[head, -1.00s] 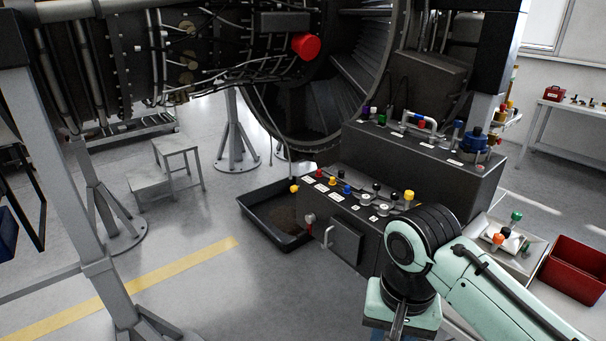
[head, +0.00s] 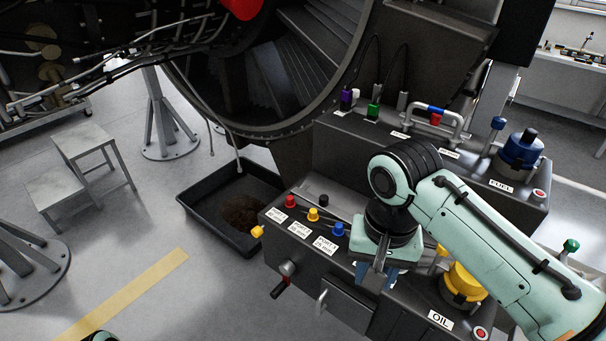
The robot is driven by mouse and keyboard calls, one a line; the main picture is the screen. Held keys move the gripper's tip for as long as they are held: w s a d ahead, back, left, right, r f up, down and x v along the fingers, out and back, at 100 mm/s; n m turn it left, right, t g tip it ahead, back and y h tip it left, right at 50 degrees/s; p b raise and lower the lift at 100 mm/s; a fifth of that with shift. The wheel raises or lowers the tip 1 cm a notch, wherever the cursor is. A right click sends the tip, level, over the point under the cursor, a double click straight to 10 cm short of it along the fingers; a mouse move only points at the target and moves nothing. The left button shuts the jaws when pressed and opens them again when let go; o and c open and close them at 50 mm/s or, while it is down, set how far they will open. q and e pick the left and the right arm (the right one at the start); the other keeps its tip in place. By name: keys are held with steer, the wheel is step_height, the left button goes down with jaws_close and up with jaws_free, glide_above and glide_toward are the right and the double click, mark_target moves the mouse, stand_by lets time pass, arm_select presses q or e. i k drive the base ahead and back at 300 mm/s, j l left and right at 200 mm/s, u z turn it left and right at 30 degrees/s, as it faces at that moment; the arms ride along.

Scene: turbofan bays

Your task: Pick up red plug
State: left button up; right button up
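A small red plug (head: 290,201) stands at the left end of a row on the dark front console (head: 335,285), beside a yellow plug (head: 313,214) and a blue plug (head: 338,229). White labels lie in front of them. My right gripper (head: 375,279) points down over the console, to the right of the red plug and apart from it. Its fingers are partly hidden by my own wrist, so I cannot tell whether they are open or shut.
A black drip tray (head: 195,205) lies on the floor left of the console. The engine (head: 290,60) hangs behind, with a large red cap (head: 241,7). A big yellow cap (head: 464,283) and blue cap (head: 521,150) stand to the right. Grey steps (head: 84,140) stand at left.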

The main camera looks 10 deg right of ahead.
mark_target(290, 203)
steer(key=i+j+z, duration=0.1)
steer(key=i+z, duration=0.25)
steer(key=i+j+z, duration=0.2)
steer(key=z, duration=0.15)
steer(key=i+j+z, duration=0.55)
steer(key=j+z, duration=0.25)
steer(key=i+j+z, duration=0.1)
steer(key=j+z, duration=0.55)
steer(key=j, duration=0.35)
steer(key=k+j+z, duration=0.2)
steer(key=j, duration=0.3)
steer(key=i+j, duration=0.05)
steer(key=i, duration=0.05)
